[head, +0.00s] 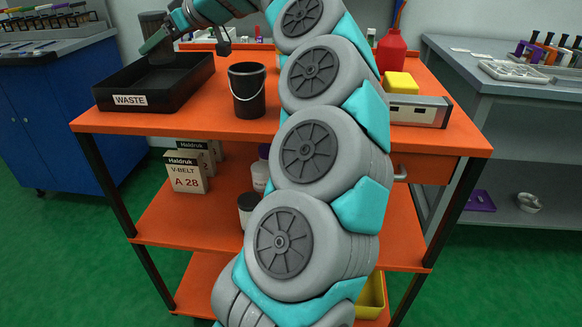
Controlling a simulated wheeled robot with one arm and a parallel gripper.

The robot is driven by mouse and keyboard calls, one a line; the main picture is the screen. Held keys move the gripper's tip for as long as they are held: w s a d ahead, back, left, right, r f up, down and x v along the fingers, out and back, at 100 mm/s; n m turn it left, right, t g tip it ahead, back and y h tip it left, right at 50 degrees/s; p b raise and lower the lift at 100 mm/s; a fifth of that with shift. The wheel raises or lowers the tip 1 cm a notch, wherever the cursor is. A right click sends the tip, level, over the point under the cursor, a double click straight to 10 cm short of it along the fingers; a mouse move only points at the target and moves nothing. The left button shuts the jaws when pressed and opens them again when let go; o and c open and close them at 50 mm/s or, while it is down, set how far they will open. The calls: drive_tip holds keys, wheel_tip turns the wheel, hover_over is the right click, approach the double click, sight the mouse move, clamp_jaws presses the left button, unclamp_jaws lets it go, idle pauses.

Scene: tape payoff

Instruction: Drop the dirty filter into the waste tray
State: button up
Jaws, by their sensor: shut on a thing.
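The black waste tray (188,95), with a white WASTE label, sits at the left end of the orange cart top. The dirty filter (153,20) is a dark grey cylinder, held roughly upright over the tray's back part. My gripper (157,40) is shut on the filter, with one dark finger across its near side. The other finger is hidden. The filter's lower end shows against the tray's inside; I cannot tell if it touches the tray floor.
A black bucket (247,95) with a wire handle stands right of the tray. A red bottle (391,52), a yellow block (401,83) and a grey metal box (418,112) are at the cart's right. My arm hides the cart's middle.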

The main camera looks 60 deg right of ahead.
sight(172, 60)
drive_tip(key=shift+a+f+b, duration=0.1)
drive_tip(key=shift+f+b, duration=0.45)
drive_tip(key=shift+f, duration=1.85)
drive_tip(key=o, duration=1.5)
drive_tip(key=shift+s, duration=0.1)
drive_tip(key=shift+b+v, duration=0.55)
drive_tip(key=shift+v, duration=3.25)
